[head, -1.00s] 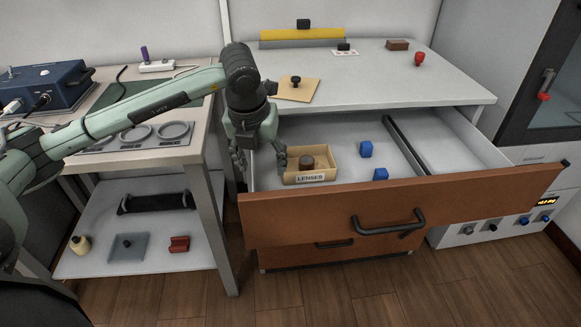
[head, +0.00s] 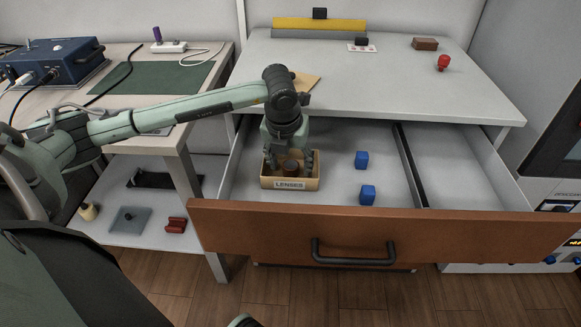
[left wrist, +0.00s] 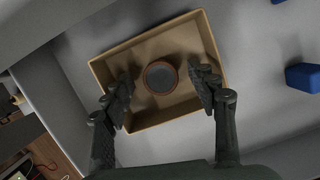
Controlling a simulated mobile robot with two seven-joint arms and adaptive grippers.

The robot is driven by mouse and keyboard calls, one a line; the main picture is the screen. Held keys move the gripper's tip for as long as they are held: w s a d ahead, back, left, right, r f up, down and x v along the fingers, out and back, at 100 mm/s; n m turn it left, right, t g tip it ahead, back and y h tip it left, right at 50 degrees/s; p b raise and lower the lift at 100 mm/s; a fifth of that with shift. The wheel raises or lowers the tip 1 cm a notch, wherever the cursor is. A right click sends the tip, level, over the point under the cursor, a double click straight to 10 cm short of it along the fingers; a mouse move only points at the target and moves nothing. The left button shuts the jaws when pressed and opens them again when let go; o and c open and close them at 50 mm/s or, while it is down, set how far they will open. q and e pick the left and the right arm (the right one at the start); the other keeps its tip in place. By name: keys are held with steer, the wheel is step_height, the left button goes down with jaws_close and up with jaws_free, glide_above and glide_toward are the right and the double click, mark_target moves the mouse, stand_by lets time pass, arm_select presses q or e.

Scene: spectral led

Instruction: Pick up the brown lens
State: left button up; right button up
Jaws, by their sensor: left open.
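The brown lens (head: 290,167) is a short brown cylinder standing in a tan open box (head: 290,184) labelled LENSES, inside the open drawer. In the left wrist view the lens (left wrist: 160,77) shows a brown rim and a grey top. My left gripper (head: 290,163) points down over the box. In the left wrist view its two open fingers (left wrist: 161,86) stand on either side of the lens, with a gap on both sides. In the head view the fingers and arm partly hide the box. My right gripper is not in view.
Two blue blocks (head: 362,159) (head: 367,195) lie in the drawer right of the box. A dark divider (head: 410,165) runs through the drawer. The drawer front (head: 430,228) with its handle (head: 354,255) faces me. The worktop (head: 370,88) overhangs the drawer's back.

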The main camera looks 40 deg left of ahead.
arm_select(q)
steer(key=shift+c, duration=0.2)
steer(key=c, duration=1)
steer(key=shift+r, duration=0.1)
